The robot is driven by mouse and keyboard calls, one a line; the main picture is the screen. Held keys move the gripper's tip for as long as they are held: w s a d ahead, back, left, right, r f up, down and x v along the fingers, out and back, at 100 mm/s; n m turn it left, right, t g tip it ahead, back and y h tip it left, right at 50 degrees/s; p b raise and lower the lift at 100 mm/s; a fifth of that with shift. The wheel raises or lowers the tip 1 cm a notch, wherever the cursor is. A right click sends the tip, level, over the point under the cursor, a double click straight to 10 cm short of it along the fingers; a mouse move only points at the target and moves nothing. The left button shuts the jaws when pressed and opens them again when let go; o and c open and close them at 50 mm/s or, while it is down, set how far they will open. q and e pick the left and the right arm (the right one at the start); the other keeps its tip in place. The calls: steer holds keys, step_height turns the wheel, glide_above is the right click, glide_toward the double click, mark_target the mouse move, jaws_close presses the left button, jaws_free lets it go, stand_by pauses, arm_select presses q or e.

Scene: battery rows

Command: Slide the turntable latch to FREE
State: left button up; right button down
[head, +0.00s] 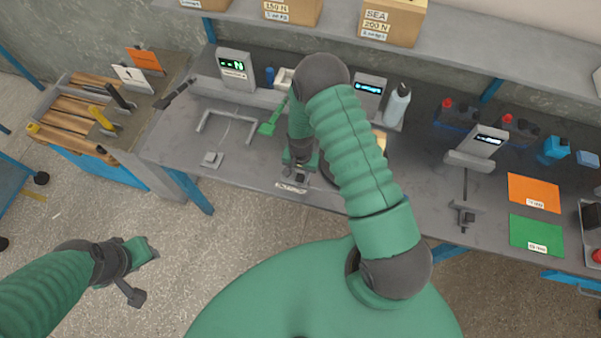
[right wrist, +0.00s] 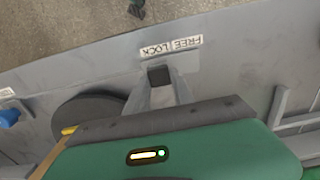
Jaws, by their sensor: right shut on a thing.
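The turntable latch shows in the right wrist view as a small dark knob (right wrist: 158,75) on the grey bench top. A white label (right wrist: 172,46) beside it reads FREE and LOCK upside down. The knob stands by the label's left part, which reads LOCK. My right gripper (right wrist: 166,92) is shut on the knob. In the head view my right gripper (head: 299,168) is low at the bench's front edge, just behind the label (head: 291,187), and hides the knob. The dark round turntable (right wrist: 88,120) is partly hidden by the hand. My left gripper (head: 142,252) hangs over the floor; its fingers are unclear.
The bench (head: 240,160) carries a grey bracket (head: 213,128), displays, a bottle (head: 397,104), and orange (head: 534,193) and green (head: 537,235) mats. A shelf (head: 330,30) with boxes runs above.

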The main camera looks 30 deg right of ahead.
steer(key=shift+s+a+f, duration=0.1)
steer(key=shift+s+a, duration=0.15)
steer(key=shift+s, duration=0.05)
steer(key=shift+w+a+f+b, duration=0.1)
steer(key=shift+w+a+b, duration=0.1)
steer(key=shift+w+b, duration=0.15)
steer(key=w+a+b, duration=0.1)
steer(key=w+a, duration=0.1)
steer(key=w, duration=0.1)
steer(key=shift+a, duration=0.45)
steer(key=c, duration=1.3)
jaws_free()
steer(key=shift+r, duration=0.2)
steer(key=shift+o, duration=1.1)
steer(key=shift+w+r, duration=0.1)
